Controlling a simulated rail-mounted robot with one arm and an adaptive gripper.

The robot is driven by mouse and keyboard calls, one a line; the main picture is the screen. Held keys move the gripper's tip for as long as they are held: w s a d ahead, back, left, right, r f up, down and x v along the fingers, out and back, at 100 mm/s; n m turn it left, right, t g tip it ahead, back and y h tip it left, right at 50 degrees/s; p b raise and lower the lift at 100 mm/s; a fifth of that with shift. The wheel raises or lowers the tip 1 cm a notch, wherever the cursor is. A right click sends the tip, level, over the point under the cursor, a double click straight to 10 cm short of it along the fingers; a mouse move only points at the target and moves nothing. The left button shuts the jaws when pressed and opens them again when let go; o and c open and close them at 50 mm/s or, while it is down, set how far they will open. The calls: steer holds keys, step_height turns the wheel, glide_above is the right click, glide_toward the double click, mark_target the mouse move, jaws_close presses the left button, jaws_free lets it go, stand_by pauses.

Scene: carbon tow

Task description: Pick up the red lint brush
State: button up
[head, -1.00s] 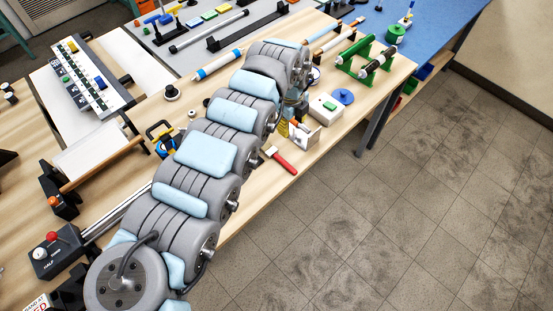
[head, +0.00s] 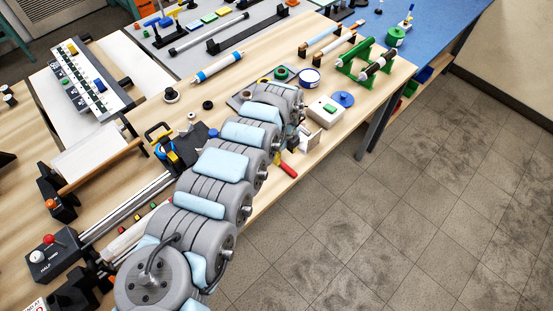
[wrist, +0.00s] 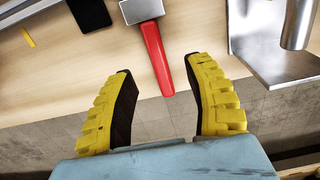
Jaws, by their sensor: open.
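The lint brush (wrist: 155,55) has a red handle and a grey metal-looking head. In the wrist view the head is at the top and the handle points down toward me, past the table's front edge. In the head view the red handle (head: 288,170) shows at that edge, its head hidden by my arm. My gripper (wrist: 160,68) is open, with yellow fingers and dark pads on either side of the handle's lower part in the picture. I see no finger touching it; the height gap cannot be told. The head view mostly hides my gripper.
A metal bracket (wrist: 262,50) stands close to the right of my fingers. A dark flat piece (wrist: 90,12) and a small yellow strip (wrist: 28,37) lie to the left. A white box with a green button (head: 326,110) is farther right. The floor is open beyond the edge.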

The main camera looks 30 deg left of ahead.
mark_target(283, 164)
steer(key=shift+s+d+f, duration=0.1)
steer(key=shift+s+f, duration=0.05)
steer(key=shift+f, duration=1.25)
steer(key=shift+s+d+f, duration=0.1)
steer(key=shift+f, duration=1.25)
steer(key=shift+a, duration=0.1)
jaws_close()
